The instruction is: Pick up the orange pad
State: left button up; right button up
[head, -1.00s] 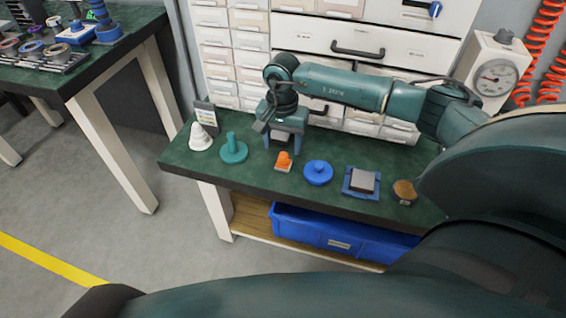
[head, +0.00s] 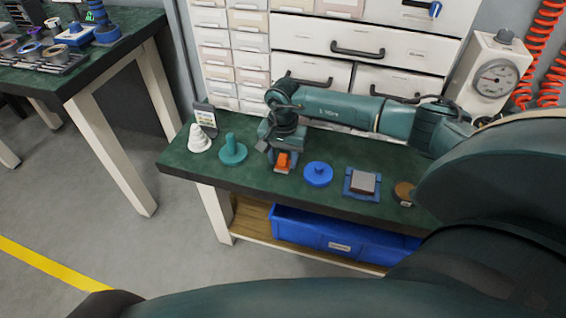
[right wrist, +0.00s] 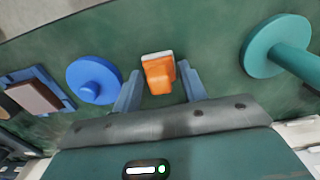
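The orange pad (head: 283,161) stands on the green bench top, near the front edge, between the teal knob and the blue knob. In the right wrist view the orange pad (right wrist: 159,75) has a pale base strip and lies just beyond and between my fingertips. My right gripper (head: 283,150) is low over the bench at the pad. In the right wrist view my right gripper (right wrist: 159,88) is open, with a blue finger on each side of the pad and gaps visible. My left gripper is not in view.
A teal knob (head: 233,151) and a white cone (head: 199,140) stand left of the pad. A blue knob (head: 318,173), a grey block on a blue base (head: 362,182) and a brown-topped piece (head: 403,192) stand right. White drawers (head: 300,28) rise behind the bench.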

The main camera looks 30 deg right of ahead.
aim_at(283, 156)
jog(key=c, duration=0.7)
notch_tip(283, 156, up, 9)
jog(key=shift+r+p, duration=0.1)
jog(key=shift+p, duration=0.55)
jog(key=shift+r, duration=0.45)
jog(key=o, duration=0.5)
jog(key=shift+c, duration=0.2)
jog(key=c, duration=0.3)
